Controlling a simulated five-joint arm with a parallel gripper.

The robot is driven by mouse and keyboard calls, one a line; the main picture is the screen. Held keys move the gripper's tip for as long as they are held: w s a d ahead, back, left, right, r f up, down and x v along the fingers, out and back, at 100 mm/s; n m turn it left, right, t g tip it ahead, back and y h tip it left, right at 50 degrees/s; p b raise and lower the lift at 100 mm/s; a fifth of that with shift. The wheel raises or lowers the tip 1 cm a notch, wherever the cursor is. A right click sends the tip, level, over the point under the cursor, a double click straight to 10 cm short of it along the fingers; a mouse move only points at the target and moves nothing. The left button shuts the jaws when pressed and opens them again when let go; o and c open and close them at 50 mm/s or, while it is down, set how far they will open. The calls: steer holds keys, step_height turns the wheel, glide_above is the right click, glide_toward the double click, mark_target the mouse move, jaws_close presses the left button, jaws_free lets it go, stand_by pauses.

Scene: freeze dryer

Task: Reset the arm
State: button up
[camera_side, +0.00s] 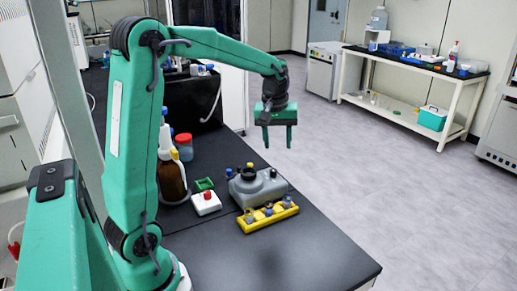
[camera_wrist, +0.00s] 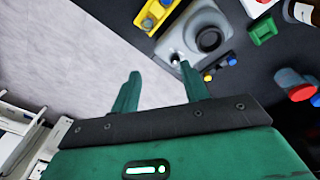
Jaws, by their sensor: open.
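My arm is green and reaches out over the black bench. My gripper (camera_side: 278,136) hangs with its fingers pointing down, above and beyond the far right part of the bench. Its two fingers are apart with nothing between them. In the wrist view, my gripper (camera_wrist: 157,90) also shows open and empty. The grey device (camera_side: 258,187) stands on the bench below. In the wrist view, one finger overlaps the grey device (camera_wrist: 205,30) in the picture.
A yellow rack (camera_side: 268,217) with small vials stands in front of the device. A white box with a red button (camera_side: 206,203), a green tray (camera_side: 204,184) and a brown bottle (camera_side: 172,180) stand left. The bench's front right is clear.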

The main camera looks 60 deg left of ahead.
steer(key=s+d+r+m+t, duration=0.1)
steer(key=s+d+m+t, duration=0.1)
steer(key=s+d+m, duration=0.3)
steer(key=s+d+r+m+t, duration=0.2)
steer(key=s+d+m, duration=0.3)
steer(key=s+d, duration=0.4)
steer(key=s, duration=0.4)
steer(key=shift+s+d+r+m, duration=0.15)
steer(key=shift+s+d+m, duration=0.1)
steer(key=shift+s+m, duration=0.15)
